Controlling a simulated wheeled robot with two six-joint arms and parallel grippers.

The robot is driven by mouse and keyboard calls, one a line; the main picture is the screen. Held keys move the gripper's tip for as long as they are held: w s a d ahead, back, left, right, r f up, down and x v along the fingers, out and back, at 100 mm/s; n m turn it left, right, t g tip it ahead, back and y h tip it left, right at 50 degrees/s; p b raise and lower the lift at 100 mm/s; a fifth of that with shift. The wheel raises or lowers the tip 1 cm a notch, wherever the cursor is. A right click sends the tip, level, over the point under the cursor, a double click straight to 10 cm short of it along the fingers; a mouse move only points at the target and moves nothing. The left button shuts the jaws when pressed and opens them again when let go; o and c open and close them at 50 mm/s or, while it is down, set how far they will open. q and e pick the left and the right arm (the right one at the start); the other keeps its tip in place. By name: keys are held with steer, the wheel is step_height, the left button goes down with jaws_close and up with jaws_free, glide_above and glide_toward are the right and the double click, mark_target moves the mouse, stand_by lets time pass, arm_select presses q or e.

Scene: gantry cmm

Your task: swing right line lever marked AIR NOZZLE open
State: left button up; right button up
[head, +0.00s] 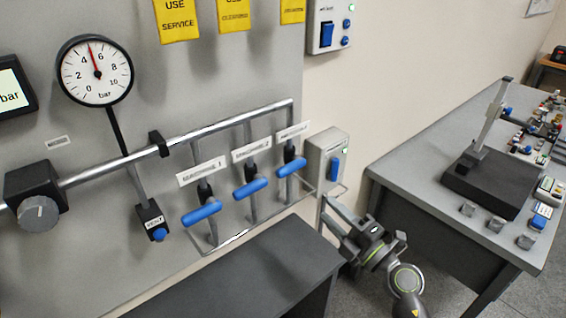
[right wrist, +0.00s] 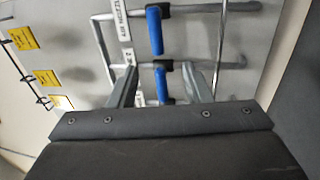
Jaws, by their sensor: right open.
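The right line lever (head: 291,167) is a blue handle lying across its drop pipe, under a white label (head: 292,131) too blurred to read in the head view. In the right wrist view the label reads AIR NOZZLE (right wrist: 123,20), and its blue lever (right wrist: 154,30) is beyond my fingertips, touching neither. My right gripper (head: 330,214) is open and empty, to the right of and below the lever in the head view. In the right wrist view its two fingers (right wrist: 162,70) frame the neighbouring blue lever, apart in depth as far as I can tell. My left gripper is not in view.
Levers for MACHINE 2 (head: 250,188) and MACHINE 1 (head: 201,212) sit to the left on the same manifold (head: 222,128). A wall box (head: 327,160) stands close right of the lever. A dark bench (head: 240,268) lies below; a grey table (head: 410,160) is at right.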

mark_target(291, 167)
steer(key=p+x, duration=0.2)
steer(key=x, duration=1.5)
steer(key=shift+a+r, duration=0.3)
steer(key=shift+r, duration=0.15)
steer(key=shift+w, duration=0.1)
steer(key=shift+c, duration=0.4)
jaws_close()
